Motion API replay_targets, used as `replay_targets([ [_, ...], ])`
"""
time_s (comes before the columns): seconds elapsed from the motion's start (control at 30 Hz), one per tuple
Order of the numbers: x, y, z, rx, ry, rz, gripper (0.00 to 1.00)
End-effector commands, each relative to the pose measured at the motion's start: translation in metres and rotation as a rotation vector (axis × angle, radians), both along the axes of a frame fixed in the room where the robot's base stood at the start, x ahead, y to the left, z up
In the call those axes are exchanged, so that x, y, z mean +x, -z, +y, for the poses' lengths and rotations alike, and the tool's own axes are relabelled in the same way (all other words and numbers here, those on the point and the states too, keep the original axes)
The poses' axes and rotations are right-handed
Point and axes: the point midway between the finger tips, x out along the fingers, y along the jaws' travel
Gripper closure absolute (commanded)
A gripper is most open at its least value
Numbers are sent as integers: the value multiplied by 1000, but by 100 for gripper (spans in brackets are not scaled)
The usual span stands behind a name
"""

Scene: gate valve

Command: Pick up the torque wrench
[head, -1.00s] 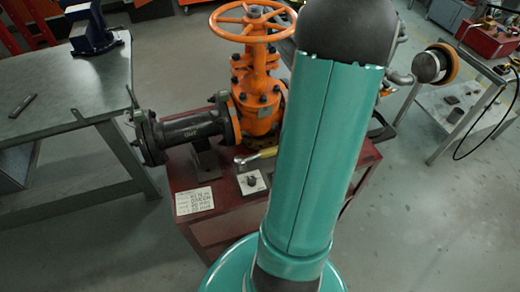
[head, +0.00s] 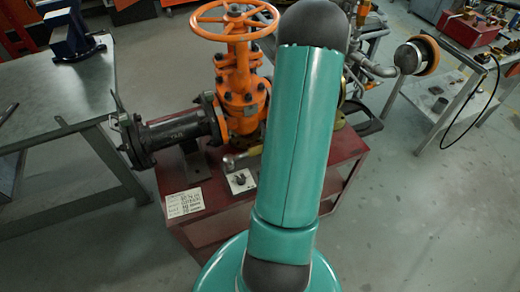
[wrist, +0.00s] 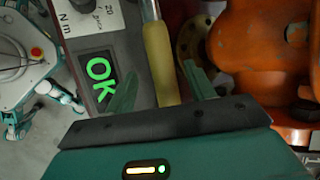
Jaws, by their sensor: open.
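The torque wrench shows in the wrist view as a yellow handle (wrist: 159,50) with a bare metal shaft running up out of the picture. In the head view its metal head and part of the yellow handle (head: 255,151) show on the red stand, in front of the orange valve. My arm hides the rest. My gripper (wrist: 160,69) is open in the wrist view, with one green finger on each side of the yellow handle. I cannot tell how far above the handle the fingers are. The gripper is hidden in the head view.
The orange gate valve (head: 240,95) with its handwheel and dark pipe (head: 180,132) stands close by on the red stand (head: 215,226). In the wrist view orange valve parts (wrist: 260,45) are right of the fingers. A display reading OK (wrist: 102,80) lies left.

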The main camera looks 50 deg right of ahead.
Motion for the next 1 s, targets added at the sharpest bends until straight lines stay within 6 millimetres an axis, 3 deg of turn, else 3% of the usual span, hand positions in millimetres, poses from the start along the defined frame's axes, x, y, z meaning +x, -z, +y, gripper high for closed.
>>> replay_targets([
  [0.2,22,25,6,2,-3,0,46],
  [0.47,25,29,6,0,-2,0,46],
  [0.53,25,29,6,0,-2,0,54],
  [0.77,24,29,6,1,-3,0,99],
  [1.0,25,28,5,0,-3,-2,100],
])
